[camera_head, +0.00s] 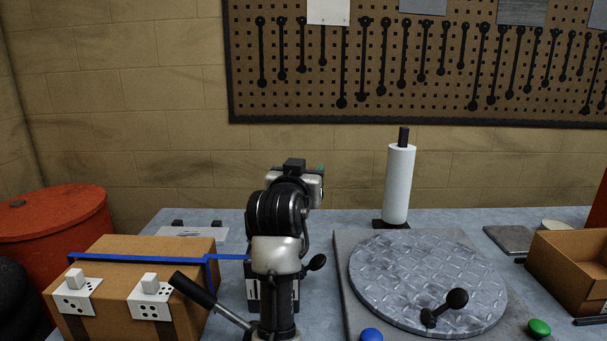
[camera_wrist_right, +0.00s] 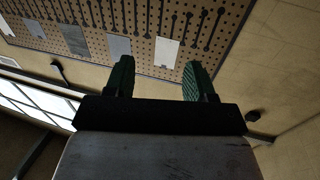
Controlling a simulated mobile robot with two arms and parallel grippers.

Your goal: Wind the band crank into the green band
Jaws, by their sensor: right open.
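My right gripper (camera_wrist_right: 160,66) is open and empty in the right wrist view, with green finger pads and the pegboard beyond it. In the head view my right arm rises in the middle, and only a little green of the gripper (camera_head: 320,170) shows behind the wrist. A black knob on a short crank (camera_head: 316,262) sticks out just right of my forearm; I take it for the band crank. A blue strap (camera_head: 150,257) runs over a carton to a dark, white-marked housing (camera_head: 253,290), largely hidden by my forearm. I cannot make out a green band. My left gripper is out of view.
A round metal plate (camera_head: 415,270) with another black-knobbed crank (camera_head: 445,306) lies right of my arm. A paper roll (camera_head: 399,183) stands behind it. A carton (camera_head: 180,250) is at left, an open box (camera_head: 570,268) at right. A black-gripped lever (camera_head: 195,290) lies near my forearm.

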